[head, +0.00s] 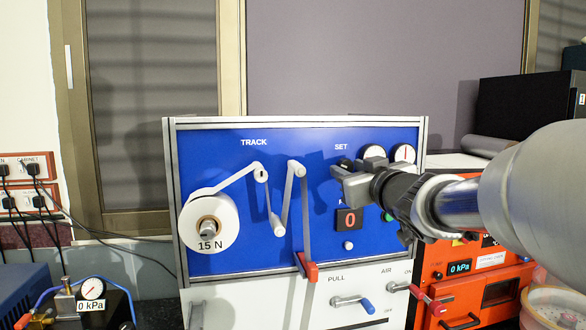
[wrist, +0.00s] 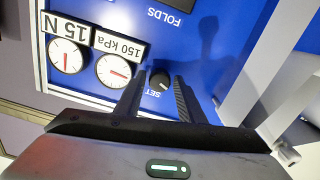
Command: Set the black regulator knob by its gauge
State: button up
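The black regulator knob (wrist: 160,82) sits on the blue panel beside the SET label, with a pale mark on its face. In the head view the knob (head: 345,163) is a small dark shape partly behind my gripper (head: 354,172). In the wrist view my gripper (wrist: 161,78) is open, one finger on each side of the knob, with gaps showing; I cannot tell how deep the fingers reach. Beside it are the gauge labelled 150 kPa (wrist: 114,72), its red needle pointing right in the upside-down wrist view, and the gauge labelled 15 N (wrist: 67,57).
A white roll marked 15 N (head: 208,222) and grey track arms are on the panel's left. A red display (head: 349,219) reads 0 below my gripper. A blue-tipped PULL lever (head: 352,303) and a red AIR lever (head: 428,300) stick out below.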

jog(key=c, duration=0.8)
jog(key=shift+n, duration=0.4)
jog(key=n+b, duration=0.2)
jog(key=n, duration=0.2)
jog(key=shift+r+n+b, duration=0.1)
jog(key=shift+n+b, duration=0.8)
jog(key=shift+n, duration=1.1)
jog(key=o, duration=0.8)
